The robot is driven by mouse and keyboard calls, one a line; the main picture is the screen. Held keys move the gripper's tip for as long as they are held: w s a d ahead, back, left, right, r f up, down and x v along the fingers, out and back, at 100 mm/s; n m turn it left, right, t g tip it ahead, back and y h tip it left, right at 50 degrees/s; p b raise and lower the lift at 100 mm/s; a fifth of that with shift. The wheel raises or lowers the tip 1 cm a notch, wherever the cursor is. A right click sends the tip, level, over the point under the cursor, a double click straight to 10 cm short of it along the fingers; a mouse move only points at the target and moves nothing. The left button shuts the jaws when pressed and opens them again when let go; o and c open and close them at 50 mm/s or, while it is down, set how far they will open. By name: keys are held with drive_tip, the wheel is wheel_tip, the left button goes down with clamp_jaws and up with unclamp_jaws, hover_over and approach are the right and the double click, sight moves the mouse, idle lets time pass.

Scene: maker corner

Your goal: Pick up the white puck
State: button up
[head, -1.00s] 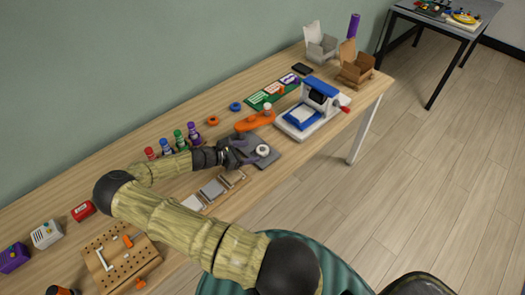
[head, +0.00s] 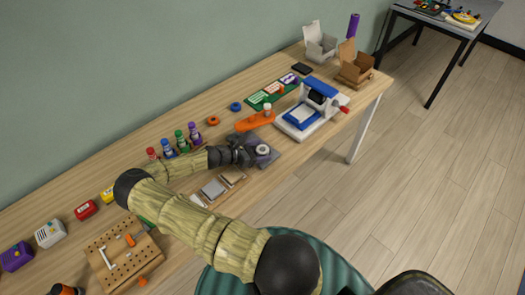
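The white puck (head: 263,149) is a small round disc with a darker centre, lying on a dark grey mat (head: 268,160) on the workbench. My gripper (head: 257,151) reaches in from the left, low over the mat. Its dark fingers look spread, with their tips at the left side of the puck. The fingers are small here, and I cannot tell whether they touch it. The puck's left edge is partly hidden by the gripper.
An orange tool with a white knob (head: 254,120) lies just behind the mat. A blue and white press (head: 312,108) stands to the right. Grey tiles on a wooden holder (head: 214,189) lie in front, below my arm. Several small bottles (head: 182,144) stand behind my forearm.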

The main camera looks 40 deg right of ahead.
sight(259, 151)
drive_tip(key=c, duration=1.1)
drive_tip(key=shift+o, duration=0.2)
wheel_tip(259, 151, up, 10)
drive_tip(key=b, duration=0.1)
